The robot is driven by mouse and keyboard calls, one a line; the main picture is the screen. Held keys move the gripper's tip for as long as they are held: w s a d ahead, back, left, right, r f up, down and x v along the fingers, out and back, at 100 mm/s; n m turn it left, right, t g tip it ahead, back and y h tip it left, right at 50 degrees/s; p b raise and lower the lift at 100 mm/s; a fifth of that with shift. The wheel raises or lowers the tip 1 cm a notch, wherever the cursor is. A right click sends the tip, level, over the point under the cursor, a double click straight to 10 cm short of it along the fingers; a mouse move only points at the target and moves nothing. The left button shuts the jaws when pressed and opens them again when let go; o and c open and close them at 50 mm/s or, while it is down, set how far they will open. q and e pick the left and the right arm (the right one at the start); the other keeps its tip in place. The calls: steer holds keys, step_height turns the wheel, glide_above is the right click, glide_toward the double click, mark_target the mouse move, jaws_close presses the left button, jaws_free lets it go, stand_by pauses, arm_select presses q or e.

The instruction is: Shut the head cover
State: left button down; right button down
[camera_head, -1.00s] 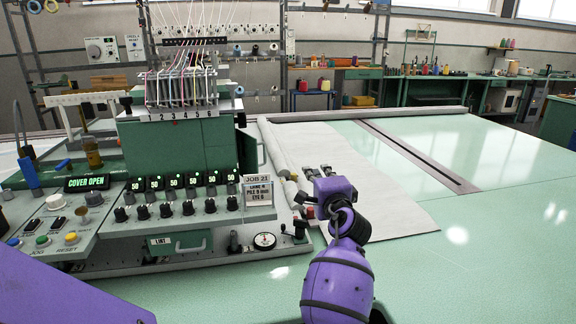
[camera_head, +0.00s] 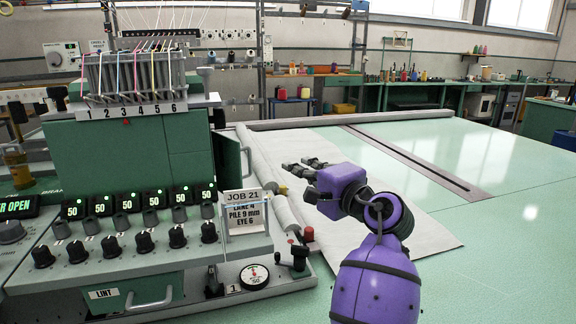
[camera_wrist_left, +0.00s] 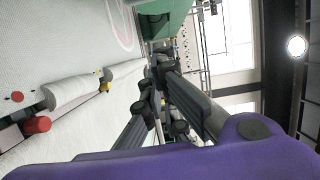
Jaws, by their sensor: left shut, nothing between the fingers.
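The head cover (camera_head: 228,156) is a green panel at the right side of the green tufting head (camera_head: 125,155). It stands swung out, seen nearly edge-on, with a pale bar handle (camera_head: 247,164) on it. The partly cropped display (camera_head: 18,206) reads "ER OPEN". My left gripper (camera_head: 298,166) is purple with dark fingers. It is shut and empty, to the right of the handle and apart from it in the picture, with its fingers pointing left. The closed fingers also show in the left wrist view (camera_wrist_left: 155,85). My right gripper is not in view.
A job card (camera_head: 244,212), a row of black knobs (camera_head: 109,246) and a dial gauge (camera_head: 254,275) sit at the front of the machine. A white cloth (camera_head: 420,226) and roller (camera_head: 287,212) lie behind the gripper. The green table (camera_head: 500,240) to the right is clear.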

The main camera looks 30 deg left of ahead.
arm_select(q)
steer(key=x, duration=0.9)
steer(key=s+p, duration=0.1)
steer(key=s, duration=0.3)
